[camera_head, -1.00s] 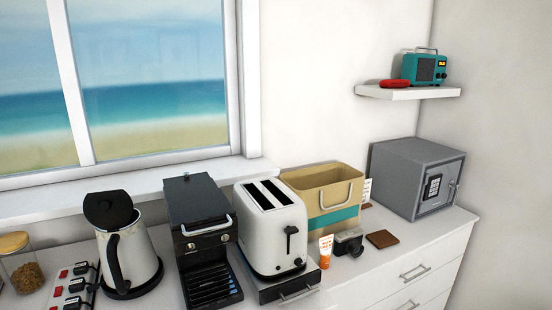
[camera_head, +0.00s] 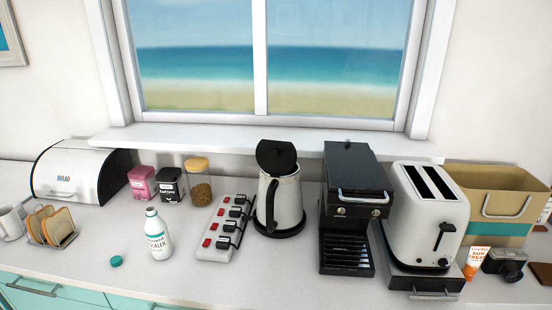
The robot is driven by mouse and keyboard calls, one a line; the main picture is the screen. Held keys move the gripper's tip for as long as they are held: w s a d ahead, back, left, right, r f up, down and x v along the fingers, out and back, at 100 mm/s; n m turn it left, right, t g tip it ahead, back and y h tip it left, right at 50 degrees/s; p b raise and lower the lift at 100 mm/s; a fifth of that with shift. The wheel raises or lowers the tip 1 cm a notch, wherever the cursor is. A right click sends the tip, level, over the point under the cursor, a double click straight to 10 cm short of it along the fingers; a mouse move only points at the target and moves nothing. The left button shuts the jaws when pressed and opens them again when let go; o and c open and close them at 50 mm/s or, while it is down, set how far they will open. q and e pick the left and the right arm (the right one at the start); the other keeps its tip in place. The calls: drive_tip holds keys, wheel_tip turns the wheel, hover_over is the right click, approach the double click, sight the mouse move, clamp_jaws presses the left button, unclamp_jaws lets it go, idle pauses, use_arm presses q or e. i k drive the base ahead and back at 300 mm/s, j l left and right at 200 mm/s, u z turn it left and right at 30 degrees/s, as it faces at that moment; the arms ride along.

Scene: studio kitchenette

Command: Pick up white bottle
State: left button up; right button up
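A white bottle (camera_head: 158,236) with a printed label stands upright on the light countertop, left of the power strip. Its neck is open at the top, and a teal cap (camera_head: 116,261) lies on the counter to its left. Neither of my grippers shows in the head view.
A power strip (camera_head: 224,228) with red switches lies right of the bottle, then a kettle (camera_head: 281,196), a coffee machine (camera_head: 350,205) and a toaster (camera_head: 428,215). A toast rack (camera_head: 52,228) and bread bin (camera_head: 80,173) stand left; canisters stand behind. Counter around the bottle's front is clear.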

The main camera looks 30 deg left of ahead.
sight(156, 230)
drive_tip(key=k+l+u, duration=0.1)
drive_tip(key=u, duration=1.75)
drive_tip(key=j+u, duration=0.15)
drive_tip(key=j, duration=0.5)
drive_tip(key=k, duration=0.05)
